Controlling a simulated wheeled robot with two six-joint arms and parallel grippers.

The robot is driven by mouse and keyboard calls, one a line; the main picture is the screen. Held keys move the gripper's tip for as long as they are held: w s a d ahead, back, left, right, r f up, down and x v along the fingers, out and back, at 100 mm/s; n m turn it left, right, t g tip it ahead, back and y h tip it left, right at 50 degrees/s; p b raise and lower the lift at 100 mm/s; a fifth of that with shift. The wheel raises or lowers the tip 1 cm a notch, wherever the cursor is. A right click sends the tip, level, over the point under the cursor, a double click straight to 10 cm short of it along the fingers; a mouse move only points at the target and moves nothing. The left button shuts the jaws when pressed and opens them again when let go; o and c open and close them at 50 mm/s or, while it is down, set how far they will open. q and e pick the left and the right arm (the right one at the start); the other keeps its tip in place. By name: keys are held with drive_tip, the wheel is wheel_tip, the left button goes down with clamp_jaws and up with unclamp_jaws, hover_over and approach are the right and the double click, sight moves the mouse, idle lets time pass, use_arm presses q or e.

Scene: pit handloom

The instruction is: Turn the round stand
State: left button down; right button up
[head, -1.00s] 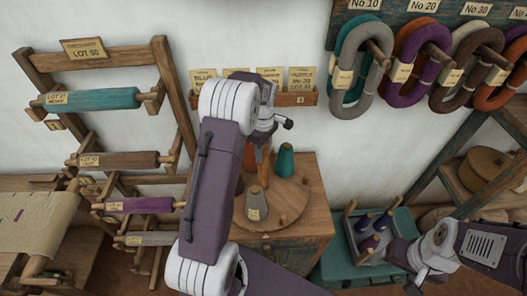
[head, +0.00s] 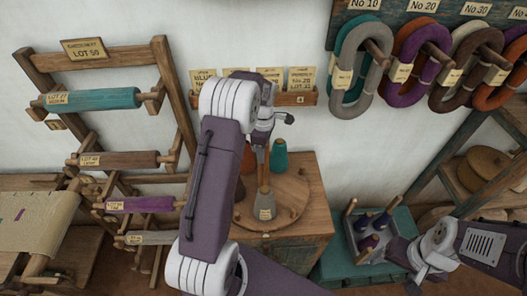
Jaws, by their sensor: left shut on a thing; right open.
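The round stand (head: 289,208) is a wooden disc on top of a wooden cabinet. A grey cone (head: 265,207) stands at its front and a teal cone (head: 279,157) at its back; a dark cone shows partly beside my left arm. Small wooden pegs stand near the rim. My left gripper (head: 261,147) is above the back of the stand, shut on an upright part of it; my wrist hides most of the grip. My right gripper (head: 402,268) is open, beside the tray of purple spools, apart from the stand.
A cabinet (head: 290,248) bears the stand. A card rack (head: 297,98) is on the wall just behind. A rack of thread rollers (head: 118,160) stands at left. A green chest (head: 345,268) with a grey tray of purple spools is at right. Yarn hanks (head: 362,70) hang upper right.

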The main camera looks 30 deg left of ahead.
use_arm(q)
drive_tip(key=shift+w+a+r, duration=0.1)
drive_tip(key=shift+r, duration=0.05)
drive_tip(key=c, duration=1)
unclamp_jaws()
drive_tip(key=shift+o, duration=0.6)
wheel_tip(320, 180, up, 9)
drive_tip(key=shift+b, duration=1.15)
